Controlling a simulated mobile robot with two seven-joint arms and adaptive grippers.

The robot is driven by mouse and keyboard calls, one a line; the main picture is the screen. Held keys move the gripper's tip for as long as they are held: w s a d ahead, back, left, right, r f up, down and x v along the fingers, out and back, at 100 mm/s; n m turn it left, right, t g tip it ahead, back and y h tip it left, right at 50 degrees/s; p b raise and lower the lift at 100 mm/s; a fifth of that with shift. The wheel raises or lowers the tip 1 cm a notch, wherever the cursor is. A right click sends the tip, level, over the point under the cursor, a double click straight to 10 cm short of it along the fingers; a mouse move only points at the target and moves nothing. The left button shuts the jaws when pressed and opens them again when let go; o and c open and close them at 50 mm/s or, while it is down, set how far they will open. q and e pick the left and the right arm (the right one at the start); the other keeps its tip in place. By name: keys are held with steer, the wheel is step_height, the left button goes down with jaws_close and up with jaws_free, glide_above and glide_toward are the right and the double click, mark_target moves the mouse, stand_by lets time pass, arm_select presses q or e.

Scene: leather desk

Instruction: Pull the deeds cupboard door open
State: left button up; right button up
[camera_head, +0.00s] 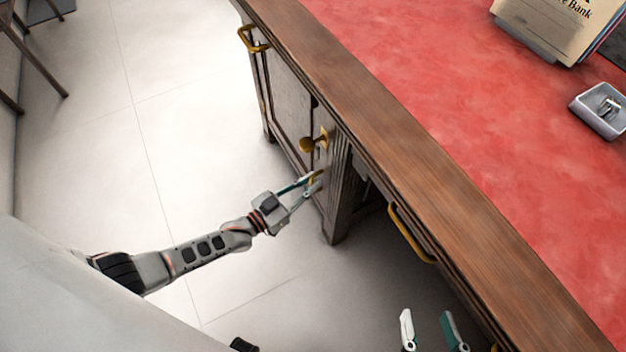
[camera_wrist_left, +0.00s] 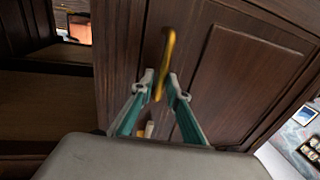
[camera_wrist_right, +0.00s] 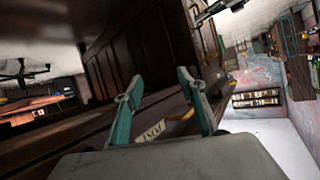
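The deeds cupboard door (camera_wrist_left: 220,85) is dark panelled wood and looks closed against its frame. It is seen at a steep angle in the head view (camera_head: 290,103). Its upright brass handle (camera_wrist_left: 168,52) is near the door's left edge in the left wrist view. My left gripper (camera_head: 318,180) is at this handle, its fingertips close against both sides of it, partly closed around it. In the left wrist view the fingers (camera_wrist_left: 160,84) flank the handle's lower part. My right gripper (camera_head: 428,318) is open and empty below the desk's front edge.
The desk has a red leather top (camera_head: 430,90) with a wooden edge. Brass pulls stick out at the far left (camera_head: 252,40) and on the front (camera_head: 411,236). The floor (camera_head: 180,120) left of the desk is clear.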

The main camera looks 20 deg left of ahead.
arm_select(q)
steer(key=shift+w+d, duration=0.15)
steer(key=shift+w, duration=0.25)
jaws_close()
steer(key=shift+s, duration=0.1)
